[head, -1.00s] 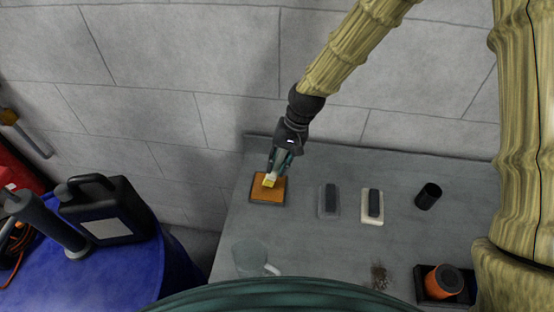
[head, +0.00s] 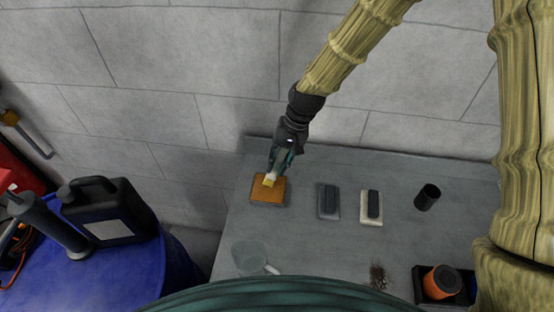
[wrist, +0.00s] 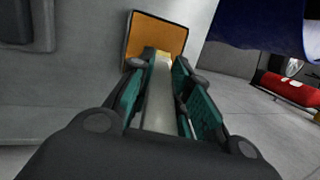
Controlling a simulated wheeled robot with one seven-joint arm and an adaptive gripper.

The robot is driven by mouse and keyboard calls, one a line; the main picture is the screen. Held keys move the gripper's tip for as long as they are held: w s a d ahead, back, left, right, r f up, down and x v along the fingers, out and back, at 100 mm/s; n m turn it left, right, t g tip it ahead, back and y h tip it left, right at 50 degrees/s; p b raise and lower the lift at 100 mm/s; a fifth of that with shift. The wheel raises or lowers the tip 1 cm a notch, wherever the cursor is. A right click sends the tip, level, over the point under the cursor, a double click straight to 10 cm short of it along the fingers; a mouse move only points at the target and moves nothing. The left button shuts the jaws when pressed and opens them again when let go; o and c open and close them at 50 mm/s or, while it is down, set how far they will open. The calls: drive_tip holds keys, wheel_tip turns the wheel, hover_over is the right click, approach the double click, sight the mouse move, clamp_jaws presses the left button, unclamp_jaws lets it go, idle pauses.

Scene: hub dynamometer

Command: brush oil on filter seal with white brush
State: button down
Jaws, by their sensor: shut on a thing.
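My gripper (head: 280,162) is shut on a brush (wrist: 159,105) with a pale handle and yellowish bristles. The brush (head: 269,180) points down over the square orange-faced pad or shallow tray (head: 264,195) near the table's back left. The tip overlaps the orange surface, but I cannot tell whether it touches. In the wrist view the orange square (wrist: 157,32) lies just beyond the bristles. An orange cylinder with a dark top, seemingly the filter (head: 441,282), stands in a black tray (head: 422,284) at the front right. Its seal is too small to make out.
On the grey table (head: 310,245) are a dark block (head: 328,201), a pale block with dark top (head: 371,207), a black cup (head: 427,197), a clear mug (head: 250,256) and a bristly brown clump (head: 378,276). A blue drum (head: 120,275) carries a black jug (head: 110,210).

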sight(278, 154)
drive_tip(key=shift+r+p, duration=2.05)
drive_tip(key=shift+r, duration=0.95)
